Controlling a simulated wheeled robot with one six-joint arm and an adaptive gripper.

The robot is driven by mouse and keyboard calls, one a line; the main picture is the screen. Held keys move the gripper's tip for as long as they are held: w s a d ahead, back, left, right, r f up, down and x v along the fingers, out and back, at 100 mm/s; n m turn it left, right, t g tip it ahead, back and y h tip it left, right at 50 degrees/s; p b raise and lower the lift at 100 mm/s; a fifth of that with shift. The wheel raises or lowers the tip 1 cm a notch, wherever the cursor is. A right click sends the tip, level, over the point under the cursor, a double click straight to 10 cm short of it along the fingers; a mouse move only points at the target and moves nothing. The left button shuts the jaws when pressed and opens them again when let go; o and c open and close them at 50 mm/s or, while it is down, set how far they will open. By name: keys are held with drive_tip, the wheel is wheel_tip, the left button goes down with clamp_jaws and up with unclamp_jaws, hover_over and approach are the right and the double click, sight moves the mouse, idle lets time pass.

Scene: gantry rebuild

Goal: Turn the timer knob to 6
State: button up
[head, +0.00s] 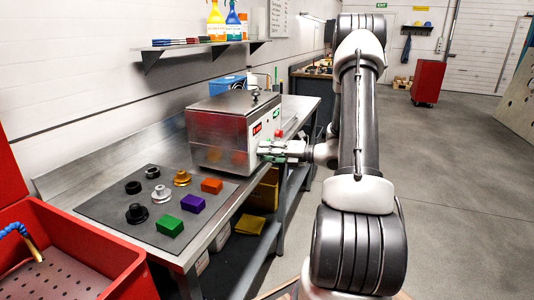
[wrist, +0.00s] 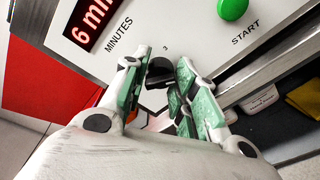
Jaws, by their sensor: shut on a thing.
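The timer knob (wrist: 160,74) is small and black, on the white front panel of a metal box (head: 222,122). In the wrist view it sits between the green-padded fingers of my gripper (wrist: 164,68), which is shut on it. A "3" mark shows just above the knob; the rest of the dial is hidden by the fingers. The red-lettered display (wrist: 92,22) reads "6 mi", with its end cut off by the frame, above the word MINUTES. In the head view my gripper (head: 270,150) is at the box's front and hides the knob.
A green START button (wrist: 232,9) is to the right of the knob. A dark mat (head: 110,209) with black, metal and brass-coloured parts and coloured blocks lies on the bench. A red bin (head: 85,236) stands at the front left.

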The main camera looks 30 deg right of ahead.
drive_tip(key=shift+d, duration=0.1)
idle(0.4)
drive_tip(key=o, duration=1)
drive_tip(key=shift+o, duration=0.2)
drive_tip(key=v, duration=1.2)
